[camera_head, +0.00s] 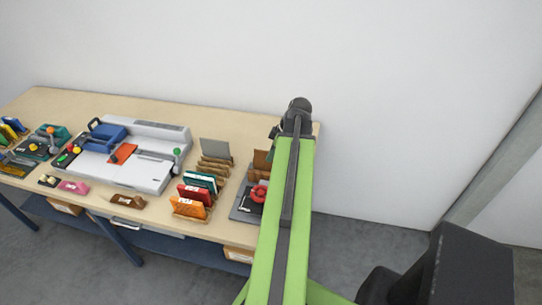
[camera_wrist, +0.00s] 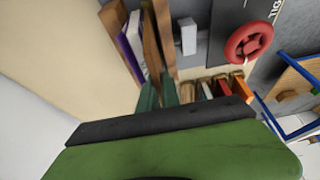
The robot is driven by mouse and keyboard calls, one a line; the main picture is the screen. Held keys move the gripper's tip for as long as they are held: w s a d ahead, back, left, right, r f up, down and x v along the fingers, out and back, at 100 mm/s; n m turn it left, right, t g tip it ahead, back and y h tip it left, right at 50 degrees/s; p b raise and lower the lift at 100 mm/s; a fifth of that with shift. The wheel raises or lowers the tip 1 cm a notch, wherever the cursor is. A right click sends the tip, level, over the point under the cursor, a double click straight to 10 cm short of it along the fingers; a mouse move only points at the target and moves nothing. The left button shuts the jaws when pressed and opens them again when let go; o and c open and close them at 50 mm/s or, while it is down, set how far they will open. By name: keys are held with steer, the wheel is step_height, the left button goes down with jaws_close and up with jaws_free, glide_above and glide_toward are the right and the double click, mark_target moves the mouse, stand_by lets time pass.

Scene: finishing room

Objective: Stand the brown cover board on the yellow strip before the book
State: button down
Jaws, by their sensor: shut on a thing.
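My gripper (camera_wrist: 159,94) shows as two dark green fingers in the wrist view. They are shut on the brown cover board (camera_wrist: 152,42), a thin upright-looking panel. A book (camera_wrist: 132,44) with purple and white edges is beside the board on its left, with another brown board (camera_wrist: 112,18) beyond it. In the head view, brown boards (camera_head: 262,160) show at the table's right end, partly behind my arm; I cannot tell which one is held. I cannot make out the yellow strip in either view.
A grey press with a red handwheel (camera_wrist: 248,43) stands close to the right of the fingers; the wheel also shows in the head view (camera_head: 258,193). A row of coloured books (camera_head: 196,193) stands left of it. A white binding machine (camera_head: 130,160) is farther left. A wall is behind.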

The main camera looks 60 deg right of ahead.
steer(key=shift+f+b, duration=0.75)
steer(key=shift+b, duration=0.1)
stand_by(0.7)
steer(key=c, duration=1.8)
jaws_free()
steer(key=shift+c, duration=0.2)
steer(key=shift+r, duration=0.1)
steer(key=p+v, duration=0.5)
steer(key=shift+w, duration=0.15)
steer(key=p+v, duration=0.5)
steer(key=v, duration=0.1)
